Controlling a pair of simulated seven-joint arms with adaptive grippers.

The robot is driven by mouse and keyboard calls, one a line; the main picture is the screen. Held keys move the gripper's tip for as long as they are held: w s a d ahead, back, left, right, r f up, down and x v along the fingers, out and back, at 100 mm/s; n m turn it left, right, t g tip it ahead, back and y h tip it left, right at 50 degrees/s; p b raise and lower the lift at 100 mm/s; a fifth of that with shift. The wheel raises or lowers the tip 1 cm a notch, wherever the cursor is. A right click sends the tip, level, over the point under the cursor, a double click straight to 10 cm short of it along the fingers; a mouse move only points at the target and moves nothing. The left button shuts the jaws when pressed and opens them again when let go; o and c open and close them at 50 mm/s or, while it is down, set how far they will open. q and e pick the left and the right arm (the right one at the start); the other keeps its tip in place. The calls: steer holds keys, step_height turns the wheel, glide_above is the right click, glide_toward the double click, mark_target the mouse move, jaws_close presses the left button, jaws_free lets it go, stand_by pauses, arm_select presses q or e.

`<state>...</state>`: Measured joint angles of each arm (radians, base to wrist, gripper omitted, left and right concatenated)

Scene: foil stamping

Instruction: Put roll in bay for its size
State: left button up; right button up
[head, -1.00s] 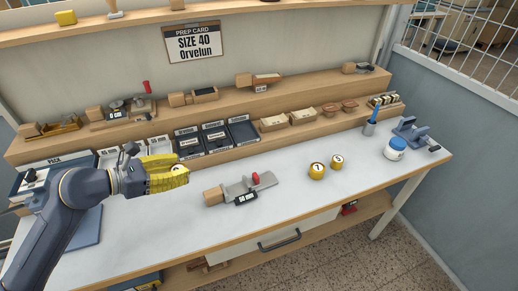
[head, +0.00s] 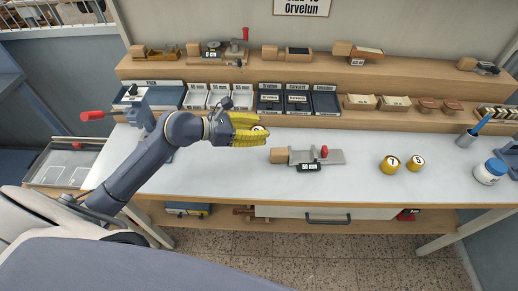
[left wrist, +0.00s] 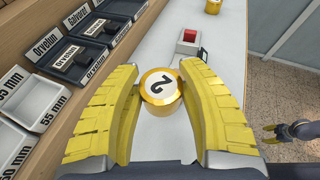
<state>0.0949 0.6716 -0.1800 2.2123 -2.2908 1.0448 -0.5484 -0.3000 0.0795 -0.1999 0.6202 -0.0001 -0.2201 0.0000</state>
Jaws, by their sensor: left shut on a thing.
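My left gripper (head: 262,131) has yellow ribbed fingers and is shut on a small gold roll with a white end marked 2. The roll shows clearly between the fingertips in the left wrist view (left wrist: 160,86); in the head view the fingers hide most of it. The gripper is over the white bench, in front of the dark trays. White open bays (head: 218,97) with mm size labels stand left of those trays; one label in the left wrist view reads 55 mm (left wrist: 18,160). My right gripper (left wrist: 271,134) seems to show small at the right edge, jaws unclear.
Gold rolls marked 7 (head: 389,165) and 5 (head: 414,163) stand farther right.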

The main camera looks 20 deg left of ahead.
arm_select(q)
steer(key=shift+f, duration=4.7)
steer(key=shift+f, duration=0.15)
steer(key=o, duration=1.4)
steer(key=shift+a+r, duration=0.1)
steer(key=shift+r, duration=0.1)
steer(key=v, duration=1)
steer(key=shift+s+a+r, duration=0.1)
steer(key=shift+s+a, duration=0.15)
steer(key=shift+s, duration=0.05)
steer(key=shift+o, duration=0.7)
steer(key=shift+s+a+r, duration=0.25)
steer(key=shift+s+a, duration=0.05)
steer(key=shift+a, duration=0.05)
